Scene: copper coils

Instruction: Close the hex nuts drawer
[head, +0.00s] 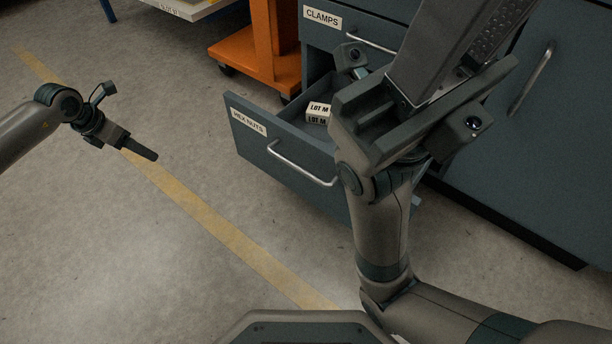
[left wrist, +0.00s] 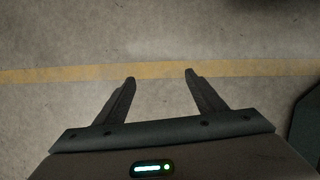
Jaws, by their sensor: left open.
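The hex nuts drawer (head: 240,140) is a dark blue-grey drawer labelled HEX NUTS, pulled out from the cabinet in the head view. Its silver bar handle (head: 300,165) is on the front face. A box marked LOT M (head: 318,112) lies inside. My left gripper (head: 146,152) is open and empty, left of the drawer front and apart from it. Its two spread fingers show over bare floor in the left wrist view (left wrist: 160,76). My right gripper (head: 455,45) is close to the camera, hiding part of the drawer and cabinet; its finger opening is unclear.
The closed clamps drawer (head: 345,22) is above the hex nuts drawer. A cabinet door with a vertical handle (head: 532,78) is at the right. An orange cart (head: 262,50) stands behind the drawer. Bare floor with a yellow line (head: 215,225) lies in front of the drawer.

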